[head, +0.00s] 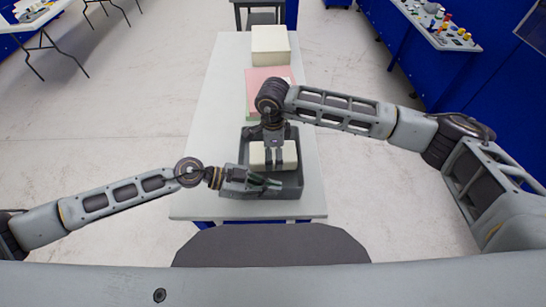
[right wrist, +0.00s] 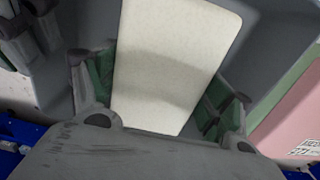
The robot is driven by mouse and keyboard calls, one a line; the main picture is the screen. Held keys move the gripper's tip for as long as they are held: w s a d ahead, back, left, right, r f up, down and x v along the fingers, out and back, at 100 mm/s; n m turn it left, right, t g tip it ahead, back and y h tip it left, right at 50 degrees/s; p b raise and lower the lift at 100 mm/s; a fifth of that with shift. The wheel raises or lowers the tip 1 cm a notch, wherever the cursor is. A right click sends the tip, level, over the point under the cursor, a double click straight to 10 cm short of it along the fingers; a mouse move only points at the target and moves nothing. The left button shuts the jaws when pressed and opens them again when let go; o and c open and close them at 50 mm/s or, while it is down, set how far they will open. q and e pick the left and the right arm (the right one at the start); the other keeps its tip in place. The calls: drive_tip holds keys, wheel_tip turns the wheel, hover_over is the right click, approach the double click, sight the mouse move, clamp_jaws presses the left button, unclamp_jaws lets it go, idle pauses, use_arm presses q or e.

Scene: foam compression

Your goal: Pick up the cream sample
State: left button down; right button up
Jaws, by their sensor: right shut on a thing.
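The cream sample (head: 290,153) is a pale block in the dark grey tray (head: 292,192) near the front of the table. My right gripper (head: 274,161) comes down over it from above. In the right wrist view the block (right wrist: 175,60) lies between the two green-padded fingers, and the right gripper (right wrist: 160,100) is shut on it. The block still sits inside the tray walls; whether its underside touches the floor is hidden. My left gripper (head: 268,184) is over the front part of the tray, its fingers apart and empty, beside the block.
A pink sheet or slab (head: 257,84) with a white label lies behind the tray, with a larger cream block (head: 270,40) beyond it. The white table (head: 222,115) is clear along its left side. A side table with small coloured items (head: 440,22) stands far right.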

sight(273, 151)
wheel_tip(273, 151, up, 14)
idle(0.5)
use_arm(q)
drive_tip(key=c, duration=2.1)
unclamp_jaws()
drive_tip(key=o, duration=0.5)
drive_tip(key=shift+o, duration=0.2)
drive_tip(key=shift+a, duration=0.15)
drive_tip(key=v, duration=1.1)
drive_tip(key=shift+a+r, duration=0.15)
drive_tip(key=shift+a, duration=0.25)
drive_tip(key=shift+s, duration=0.15)
use_arm(e)
drive_tip(key=shift+s, duration=0.15)
